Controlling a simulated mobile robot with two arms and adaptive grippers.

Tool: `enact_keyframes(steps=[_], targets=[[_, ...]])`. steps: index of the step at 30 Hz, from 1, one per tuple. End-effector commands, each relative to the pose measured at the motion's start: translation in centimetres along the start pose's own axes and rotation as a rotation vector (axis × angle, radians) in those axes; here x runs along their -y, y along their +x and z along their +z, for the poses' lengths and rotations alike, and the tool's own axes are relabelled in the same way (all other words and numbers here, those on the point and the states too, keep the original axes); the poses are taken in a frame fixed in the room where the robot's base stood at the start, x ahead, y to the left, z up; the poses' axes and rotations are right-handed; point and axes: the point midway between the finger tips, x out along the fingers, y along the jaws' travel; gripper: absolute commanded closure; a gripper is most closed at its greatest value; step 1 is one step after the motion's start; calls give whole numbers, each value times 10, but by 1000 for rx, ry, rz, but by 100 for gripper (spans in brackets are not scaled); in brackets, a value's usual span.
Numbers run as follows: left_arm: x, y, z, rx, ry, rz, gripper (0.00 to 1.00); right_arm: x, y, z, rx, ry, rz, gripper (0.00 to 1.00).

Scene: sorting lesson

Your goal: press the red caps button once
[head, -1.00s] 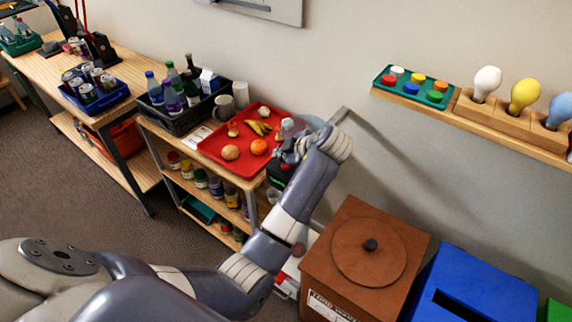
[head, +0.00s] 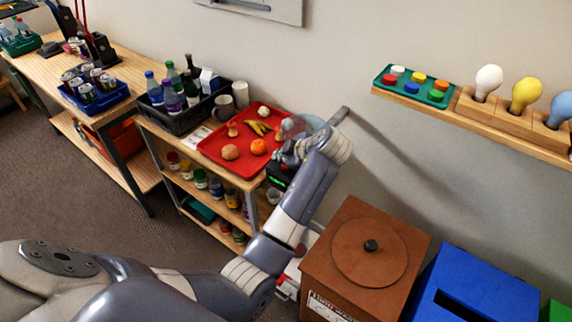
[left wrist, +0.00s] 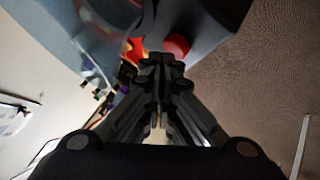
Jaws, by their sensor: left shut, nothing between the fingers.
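A red round button (left wrist: 177,46) shows in the left wrist view, just past and slightly right of my fingertips. It sits on a dark blue-grey surface; I cannot tell whether the fingers touch it. My left gripper (left wrist: 162,64) is shut and empty. In the head view my left gripper (head: 283,155) is at the right end of the cart, above a dark box (head: 279,174) with a small green light. The red button itself is hidden there by the gripper and arm. My right gripper is not in view.
A red tray (head: 215,160) of food and a black crate (head: 184,121) of bottles stand on the cart. A brown bin (head: 330,260) and a blue bin (head: 500,290) stand right. A wall shelf (head: 480,125) holds a green tray (head: 382,86) of coloured caps and several bulbs.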

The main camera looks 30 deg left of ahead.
Motion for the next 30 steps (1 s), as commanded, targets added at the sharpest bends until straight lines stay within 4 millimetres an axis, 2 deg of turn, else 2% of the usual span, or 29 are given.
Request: enact_keyframes(steps=[30], targets=[[4, 5, 4, 1, 1, -2, 100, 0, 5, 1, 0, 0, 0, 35]])
